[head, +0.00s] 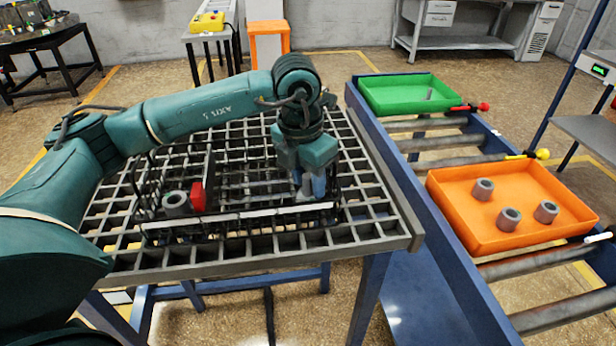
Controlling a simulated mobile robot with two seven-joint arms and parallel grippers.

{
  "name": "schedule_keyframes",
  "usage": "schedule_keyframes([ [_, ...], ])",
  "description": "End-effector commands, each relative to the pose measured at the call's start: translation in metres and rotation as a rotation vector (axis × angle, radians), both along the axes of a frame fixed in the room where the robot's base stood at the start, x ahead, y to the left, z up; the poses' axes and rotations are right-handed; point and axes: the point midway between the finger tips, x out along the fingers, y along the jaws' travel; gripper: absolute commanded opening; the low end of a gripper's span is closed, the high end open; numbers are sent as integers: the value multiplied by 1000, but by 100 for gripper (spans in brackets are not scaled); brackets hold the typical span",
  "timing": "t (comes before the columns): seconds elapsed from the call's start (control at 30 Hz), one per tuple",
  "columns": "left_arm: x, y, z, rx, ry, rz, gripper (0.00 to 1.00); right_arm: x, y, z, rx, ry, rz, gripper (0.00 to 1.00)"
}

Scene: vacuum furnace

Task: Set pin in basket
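The wire basket (240,216) sits on a grated table (380,232). My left gripper (311,192) points down into the basket's right part, its fingers below the top rim. Its fingertips are small and partly behind wires, so I cannot tell whether they are open or hold a pin. A grey ring-shaped part (176,204) and a red piece (198,197) are in the basket's left part. A small grey pin (429,94) stands in the green tray (388,107) on the roller conveyor. My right gripper is out of view.
An orange tray (462,238) with 3 grey hollow cylinders (508,219) is on the conveyor (430,142) to the right. Red (472,107) and yellow (540,154) handled pieces lie by the trays. A workbench (465,42) stands at the back.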

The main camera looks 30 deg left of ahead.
Motion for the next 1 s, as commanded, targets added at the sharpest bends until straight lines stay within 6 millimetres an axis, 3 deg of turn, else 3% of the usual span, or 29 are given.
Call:
schedule_keyframes([
  [0.37, 0, 0, 11, -2, -5, 0, 38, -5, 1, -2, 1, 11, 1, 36],
  [0.6, -5, 1, 60, -2, -7, -2, 38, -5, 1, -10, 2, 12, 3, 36],
  [0.8, -11, 3, 99, -1, -5, -1, 38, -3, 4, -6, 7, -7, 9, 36],
  [1.0, -13, 4, 119, 1, -1, -1, 38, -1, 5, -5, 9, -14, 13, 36],
])
